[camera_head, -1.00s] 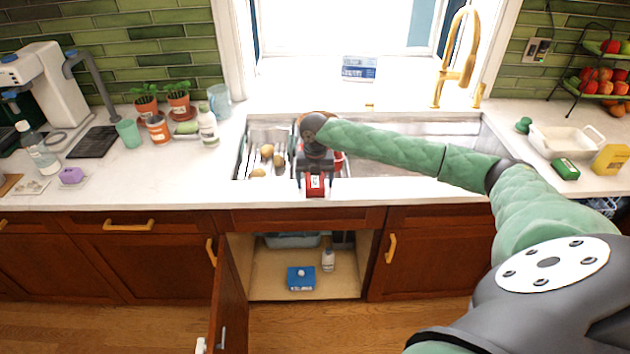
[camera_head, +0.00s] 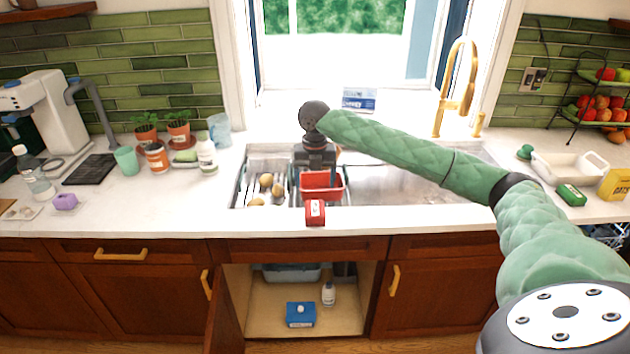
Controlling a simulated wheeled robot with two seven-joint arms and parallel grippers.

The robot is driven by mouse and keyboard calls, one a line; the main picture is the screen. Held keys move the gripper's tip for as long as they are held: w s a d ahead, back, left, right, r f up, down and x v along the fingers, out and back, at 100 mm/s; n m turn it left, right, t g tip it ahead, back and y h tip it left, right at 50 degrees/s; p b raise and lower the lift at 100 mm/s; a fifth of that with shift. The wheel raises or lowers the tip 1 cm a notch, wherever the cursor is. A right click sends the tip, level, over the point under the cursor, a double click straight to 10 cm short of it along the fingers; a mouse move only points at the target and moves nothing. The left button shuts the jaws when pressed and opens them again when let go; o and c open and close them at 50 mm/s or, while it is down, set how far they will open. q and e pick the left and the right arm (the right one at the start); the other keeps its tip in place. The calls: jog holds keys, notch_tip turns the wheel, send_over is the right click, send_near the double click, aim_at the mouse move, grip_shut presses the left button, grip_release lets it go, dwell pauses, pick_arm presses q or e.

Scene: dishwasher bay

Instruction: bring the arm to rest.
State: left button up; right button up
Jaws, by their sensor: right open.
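My right gripper (camera_head: 317,174) is over the sink (camera_head: 410,190), pointing down, open, with nothing seen between its fingers. My green-sleeved right arm reaches in from the right side of the head view. A red package with a white label (camera_head: 315,212) stands at the counter's front edge, nearer than the gripper and apart from it. A red container (camera_head: 322,187) is in the sink behind the package, partly covered by the gripper. My left gripper is not in view.
Potatoes (camera_head: 266,181) lie in the left part of the sink. A gold faucet (camera_head: 459,85) rises behind it. An open cabinet below holds a blue box (camera_head: 300,314) and a white bottle (camera_head: 328,293). A white dish (camera_head: 562,167) stands on the right counter.

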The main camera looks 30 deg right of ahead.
jog(key=shift+r, duration=0.55)
jog(key=shift+f, duration=0.1)
jog(key=s+a+f+m+t+y, duration=0.1)
jog(key=s+a+f+m, duration=0.5)
jog(key=a+f, duration=0.5)
jog(key=s+a+f+m+t+y, duration=0.1)
jog(key=s+a+f+m, duration=0.3)
jog(key=s+a+f, duration=0.55)
jog(key=s+a+f+m+t, duration=0.1)
jog(key=s+a+f+m, duration=0.3)
jog(key=s+a+m, duration=0.4)
jog(key=s+d+f+m+h, duration=0.1)
jog(key=s+d+m, duration=0.2)
jog(key=s+m, duration=0.3)
jog(key=s+d+m+h, duration=0.1)
jog(key=s+d+m, duration=0.25)
jog(key=s, duration=0.55)
jog(key=s+a+x, duration=0.1)
jog(key=s+x, duration=0.1)
jog(key=x, duration=0.9)
jog(key=s+a+f+x, duration=0.1)
jog(key=s+a+x, duration=0.1)
jog(key=x, duration=1)
jog(key=s+f, duration=0.3)
jog(key=f, duration=0.7)
jog(key=s+f+g, duration=0.1)
jog(key=s+f, duration=0.3)
jog(key=f, duration=0.7)
jog(key=shift+a+f+y, duration=0.2)
jog(key=shift+f+y, duration=0.1)
